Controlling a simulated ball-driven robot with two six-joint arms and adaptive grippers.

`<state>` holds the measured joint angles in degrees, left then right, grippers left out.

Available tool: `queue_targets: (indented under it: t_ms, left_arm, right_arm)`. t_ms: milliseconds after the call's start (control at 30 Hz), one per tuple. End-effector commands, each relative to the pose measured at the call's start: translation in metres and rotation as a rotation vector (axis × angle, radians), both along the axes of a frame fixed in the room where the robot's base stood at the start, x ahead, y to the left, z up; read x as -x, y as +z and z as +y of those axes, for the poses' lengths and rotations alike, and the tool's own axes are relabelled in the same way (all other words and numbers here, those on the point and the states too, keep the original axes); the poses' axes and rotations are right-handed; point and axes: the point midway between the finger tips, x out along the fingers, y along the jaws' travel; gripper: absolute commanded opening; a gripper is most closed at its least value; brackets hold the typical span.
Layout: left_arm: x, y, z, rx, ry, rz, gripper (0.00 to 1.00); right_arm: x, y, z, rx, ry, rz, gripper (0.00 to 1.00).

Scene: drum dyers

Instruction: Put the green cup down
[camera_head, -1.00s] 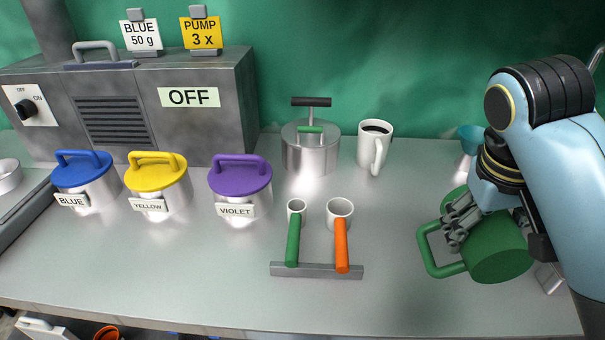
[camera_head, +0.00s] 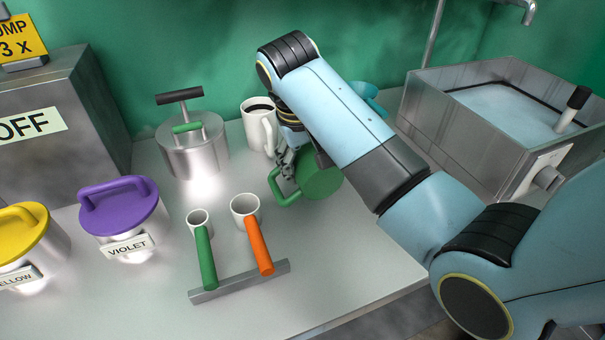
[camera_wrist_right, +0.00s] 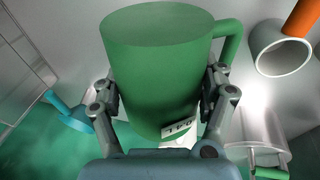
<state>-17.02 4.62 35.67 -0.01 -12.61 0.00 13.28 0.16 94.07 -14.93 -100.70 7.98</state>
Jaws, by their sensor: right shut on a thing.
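The green cup (camera_head: 322,180) is in my right gripper (camera_head: 288,162), at the right of the white mug in the head view. My arm covers part of it. Its handle (camera_head: 282,188) points left and toward the front. In the right wrist view the cup (camera_wrist_right: 155,62) fills the middle, with the fingers of my right gripper (camera_wrist_right: 163,98) shut on its two sides. The cup looks tilted in the head view; I cannot tell whether it touches the table. My left gripper is not in view.
The white mug (camera_head: 260,130) with dark liquid stands close by at the left. A steel pot (camera_head: 195,155), two scoops on a bar (camera_head: 240,283) and the violet-lidded jar (camera_head: 122,215) are further left. A metal basin (camera_head: 430,112) stands right. Clear table (camera_head: 350,250) lies in front.

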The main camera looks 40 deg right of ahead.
Motion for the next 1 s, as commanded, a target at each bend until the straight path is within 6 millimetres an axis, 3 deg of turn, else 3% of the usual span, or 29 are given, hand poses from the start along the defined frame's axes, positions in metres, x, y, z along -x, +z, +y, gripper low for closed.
queue_targets:
  t_ms: [133,433,833,867,1000]
  left_arm:
    - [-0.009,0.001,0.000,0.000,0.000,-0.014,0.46]
    - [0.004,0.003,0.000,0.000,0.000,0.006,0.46]
    - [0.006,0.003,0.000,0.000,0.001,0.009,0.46]
    - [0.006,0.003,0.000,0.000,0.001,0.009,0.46]
    - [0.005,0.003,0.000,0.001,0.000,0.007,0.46]
  right_arm:
    - [-0.014,-0.008,0.002,0.000,0.001,0.000,0.36]
    - [-0.015,-0.046,0.002,0.000,0.001,0.001,0.36]
    - [-0.015,-0.052,0.002,0.000,0.000,0.000,0.36]
    - [-0.014,-0.053,0.002,0.000,0.000,0.000,0.76]
    - [-0.014,-0.052,0.002,0.000,0.000,0.000,0.94]
